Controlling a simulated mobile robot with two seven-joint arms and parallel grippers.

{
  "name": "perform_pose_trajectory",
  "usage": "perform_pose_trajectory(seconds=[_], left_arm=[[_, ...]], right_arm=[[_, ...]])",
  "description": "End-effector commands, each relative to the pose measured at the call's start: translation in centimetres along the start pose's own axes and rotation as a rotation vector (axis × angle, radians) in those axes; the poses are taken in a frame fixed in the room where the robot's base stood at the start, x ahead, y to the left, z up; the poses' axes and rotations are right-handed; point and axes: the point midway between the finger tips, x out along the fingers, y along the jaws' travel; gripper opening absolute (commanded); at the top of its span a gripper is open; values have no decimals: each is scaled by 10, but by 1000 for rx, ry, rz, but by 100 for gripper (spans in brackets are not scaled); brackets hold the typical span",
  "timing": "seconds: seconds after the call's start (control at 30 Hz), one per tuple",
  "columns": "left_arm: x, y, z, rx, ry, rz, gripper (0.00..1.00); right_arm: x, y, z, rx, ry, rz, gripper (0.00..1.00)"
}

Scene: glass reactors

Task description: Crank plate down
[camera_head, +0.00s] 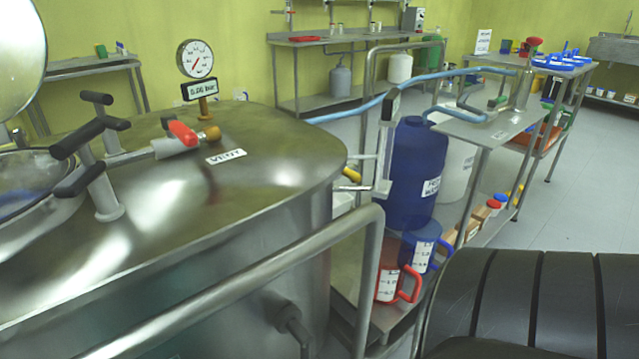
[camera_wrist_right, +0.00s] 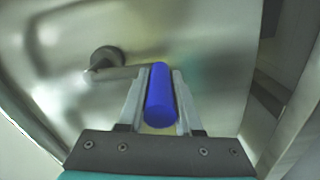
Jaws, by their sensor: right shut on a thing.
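A blue cylindrical handle (camera_wrist_right: 161,95) lies between the two pale fingers of my right gripper (camera_wrist_right: 160,72) in the right wrist view. The gripper is shut on it. A metal crank arm (camera_wrist_right: 116,73) runs left from near the handle to a dark round hub (camera_wrist_right: 106,57) on a shiny metal wall. In the head view, a grey shaft fitting (camera_head: 292,322) juts from the side of the steel reactor (camera_head: 270,190). The handle and both grippers are out of the head view. I cannot make out a plate that moves with the crank.
A bent steel rail (camera_head: 300,248) crosses in front of the reactor. The reactor top carries a pressure gauge (camera_head: 196,59) and a red-handled valve (camera_head: 183,134). A blue drum (camera_head: 412,170) and a red jug (camera_head: 388,275) stand right of it. Open floor lies at the right.

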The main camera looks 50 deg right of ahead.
Motion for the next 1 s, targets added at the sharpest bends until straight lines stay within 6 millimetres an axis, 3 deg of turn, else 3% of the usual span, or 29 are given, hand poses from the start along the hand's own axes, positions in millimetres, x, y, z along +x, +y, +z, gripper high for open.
perform_pose_trajectory(seconds=[0.1,0.13,0.4,0.83,1.0], left_arm=[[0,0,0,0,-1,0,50],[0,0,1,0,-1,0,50],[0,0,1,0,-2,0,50],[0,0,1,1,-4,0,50],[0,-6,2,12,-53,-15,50]], right_arm=[[-1,-2,1,3,-4,-5,0],[-1,-2,1,3,-5,-6,35],[0,-1,0,2,-3,-4,63],[-2,-1,0,2,-1,-3,63],[-23,-1,0,2,-3,-6,63]])
